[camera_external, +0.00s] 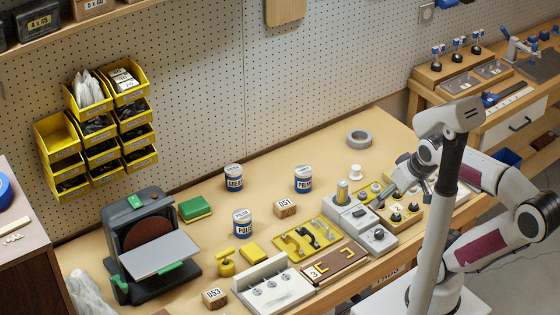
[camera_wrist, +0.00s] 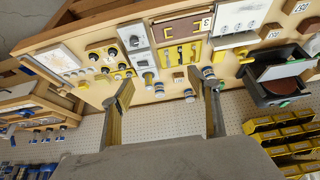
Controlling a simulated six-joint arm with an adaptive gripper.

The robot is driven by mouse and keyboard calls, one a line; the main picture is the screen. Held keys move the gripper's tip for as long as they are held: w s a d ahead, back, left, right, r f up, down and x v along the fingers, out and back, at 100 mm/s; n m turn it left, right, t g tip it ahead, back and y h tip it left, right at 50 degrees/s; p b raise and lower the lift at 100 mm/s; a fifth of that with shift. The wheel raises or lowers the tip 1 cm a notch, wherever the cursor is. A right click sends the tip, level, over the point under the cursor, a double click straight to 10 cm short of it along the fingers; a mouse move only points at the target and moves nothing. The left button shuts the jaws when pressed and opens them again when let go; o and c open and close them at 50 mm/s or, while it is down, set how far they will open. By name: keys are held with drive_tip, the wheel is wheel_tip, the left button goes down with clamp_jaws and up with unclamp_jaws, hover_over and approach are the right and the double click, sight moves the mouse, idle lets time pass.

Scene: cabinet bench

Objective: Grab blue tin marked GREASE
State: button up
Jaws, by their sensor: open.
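The blue tin marked GREASE (camera_external: 234,178) stands upright at the back of the bench, with a white lid. In the wrist view a small blue-and-white tin that appears to be it (camera_wrist: 190,95) shows between my fingers, well beyond them. A POLISH tin (camera_external: 242,223) stands in front of it and a PRIMER tin (camera_external: 303,179) to its right. My gripper (camera_external: 404,185) is open and empty, above the right part of the bench, far to the right of the GREASE tin. The pole-like arm link hides part of my gripper's surroundings.
A green sponge block (camera_external: 195,209) and a sander (camera_external: 148,245) stand left of the tins. A wooden block 051 (camera_external: 285,208) lies between POLISH and PRIMER. Tool trays (camera_external: 306,239) line the front. Yellow bins (camera_external: 106,160) hang on the pegboard. Bench behind PRIMER is clear.

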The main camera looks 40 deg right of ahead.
drive_tip(key=shift+w, duration=0.1)
drive_tip(key=t+y, duration=0.1)
drive_tip(key=t, duration=0.6)
hover_over(236, 173)
drive_tip(key=s+d, duration=0.2)
drive_tip(key=s, duration=0.9)
wheel_tip(236, 173, down, 9)
drive_tip(key=w+f, duration=0.2)
drive_tip(key=f, duration=0.2)
drive_tip(key=w+a+f+t, duration=0.1)
drive_tip(key=w+f, duration=0.1)
drive_tip(key=f, duration=0.2)
drive_tip(key=w+a+f+t+h, duration=0.1)
drive_tip(key=w+f, duration=0.1)
drive_tip(key=f, duration=0.3)
drive_tip(key=shift+w, duration=0.2)
drive_tip(key=shift+w, duration=0.1)
drive_tip(key=shift+x, duration=1.25)
